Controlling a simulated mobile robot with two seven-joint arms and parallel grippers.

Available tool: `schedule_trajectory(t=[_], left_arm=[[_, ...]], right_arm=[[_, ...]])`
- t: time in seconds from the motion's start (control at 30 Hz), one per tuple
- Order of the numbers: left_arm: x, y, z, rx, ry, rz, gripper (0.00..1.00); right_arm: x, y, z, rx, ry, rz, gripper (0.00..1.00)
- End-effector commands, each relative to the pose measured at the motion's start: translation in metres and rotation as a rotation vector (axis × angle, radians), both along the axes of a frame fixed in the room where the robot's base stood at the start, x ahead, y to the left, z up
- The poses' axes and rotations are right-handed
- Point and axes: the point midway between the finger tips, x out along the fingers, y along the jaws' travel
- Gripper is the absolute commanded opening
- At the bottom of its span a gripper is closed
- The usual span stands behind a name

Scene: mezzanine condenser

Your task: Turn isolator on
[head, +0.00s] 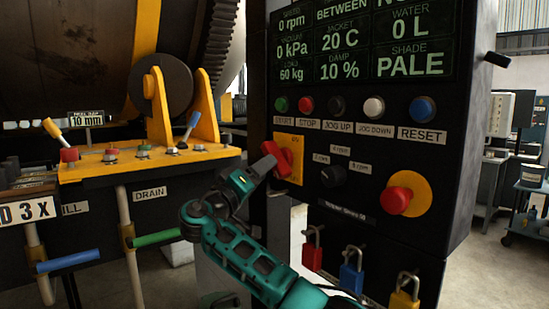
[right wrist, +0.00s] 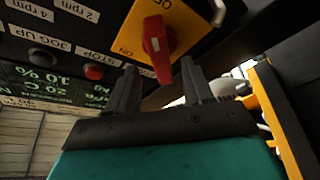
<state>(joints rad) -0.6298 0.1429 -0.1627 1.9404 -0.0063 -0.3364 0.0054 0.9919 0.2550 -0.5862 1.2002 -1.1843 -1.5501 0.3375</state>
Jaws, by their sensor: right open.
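The isolator is a yellow plate (head: 297,144) with a red rotary handle (head: 284,155), on the black control panel below the START button. In the right wrist view its red handle (right wrist: 156,46) points down the picture from the yellow plate (right wrist: 186,28), which carries an upside-down ON label at its left. My right gripper (head: 262,168) is at the handle, from its lower left. Its two dark fingers (right wrist: 161,78) are apart, and the handle's end shows between their tips with a gap on each side. Whether they touch it is not clear. My left gripper is out of view.
A red emergency knob (head: 400,195) and a black selector knob (head: 333,176) sit right of the isolator. Several padlocks (head: 351,272) hang below. A row of buttons (head: 340,105) runs above. At left is a yellow lever bench (head: 120,168) with coloured pipe handles.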

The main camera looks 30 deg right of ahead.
Motion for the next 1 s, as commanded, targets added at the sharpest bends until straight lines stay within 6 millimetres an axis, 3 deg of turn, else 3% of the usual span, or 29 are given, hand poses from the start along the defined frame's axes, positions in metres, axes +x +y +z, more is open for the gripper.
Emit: schedule_trajectory(t=[0.1,0.3,0.7,1.0], left_arm=[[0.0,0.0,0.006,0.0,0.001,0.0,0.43],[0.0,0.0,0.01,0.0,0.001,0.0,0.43],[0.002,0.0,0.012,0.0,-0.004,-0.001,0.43],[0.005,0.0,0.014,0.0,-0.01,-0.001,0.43]], right_arm=[[0.008,-0.023,0.009,-0.001,0.001,-0.004,0.51],[0.017,-0.045,0.014,0.0,0.001,-0.001,0.51],[0.02,-0.051,0.015,0.003,0.0,0.002,0.51],[0.019,-0.051,0.015,0.002,0.0,0.002,0.23]])
